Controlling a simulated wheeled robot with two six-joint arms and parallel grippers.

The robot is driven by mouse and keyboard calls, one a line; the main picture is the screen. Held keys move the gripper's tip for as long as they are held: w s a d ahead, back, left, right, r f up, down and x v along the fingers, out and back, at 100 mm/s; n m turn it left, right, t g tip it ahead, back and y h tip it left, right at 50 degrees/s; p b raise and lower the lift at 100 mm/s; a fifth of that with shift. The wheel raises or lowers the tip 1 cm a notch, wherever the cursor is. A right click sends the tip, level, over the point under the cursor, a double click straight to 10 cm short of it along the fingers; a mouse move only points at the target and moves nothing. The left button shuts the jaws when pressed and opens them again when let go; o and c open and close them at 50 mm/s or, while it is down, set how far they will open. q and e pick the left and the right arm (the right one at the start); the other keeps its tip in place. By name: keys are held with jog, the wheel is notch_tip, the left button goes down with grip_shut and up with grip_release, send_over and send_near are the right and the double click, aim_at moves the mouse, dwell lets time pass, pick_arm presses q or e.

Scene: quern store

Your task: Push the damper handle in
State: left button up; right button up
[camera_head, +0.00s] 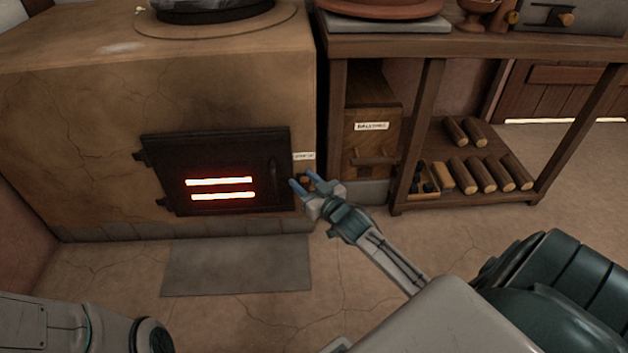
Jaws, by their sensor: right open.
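The damper handle (305,181) is a small brown wooden knob at the right edge of the stove front, just right of the black fire door and below a small white label (303,156). It is partly hidden by my right gripper. My right gripper (301,179) is open, its two blue-tipped fingers pointing at the handle, one on each side of it in the picture. I cannot tell whether they touch it. My left gripper is out of view; only part of the left arm shows at the bottom left.
The black fire door (225,172) has two glowing slots. A grey floor plate (236,265) lies before the stove (75,130). To the right stand a labelled wooden bin (371,145) and a bench with several logs (480,174) on its low shelf. The floor between is clear.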

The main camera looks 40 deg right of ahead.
jog(key=shift+s+f+b, duration=0.15)
jog(key=shift+s+b, duration=0.4)
jog(key=shift+s, duration=0.7)
jog(key=s+b, duration=0.4)
jog(key=s, duration=0.4)
jog(key=shift+d+r, duration=0.2)
jog(key=shift+s, duration=0.1)
jog(key=shift+s, duration=0.1)
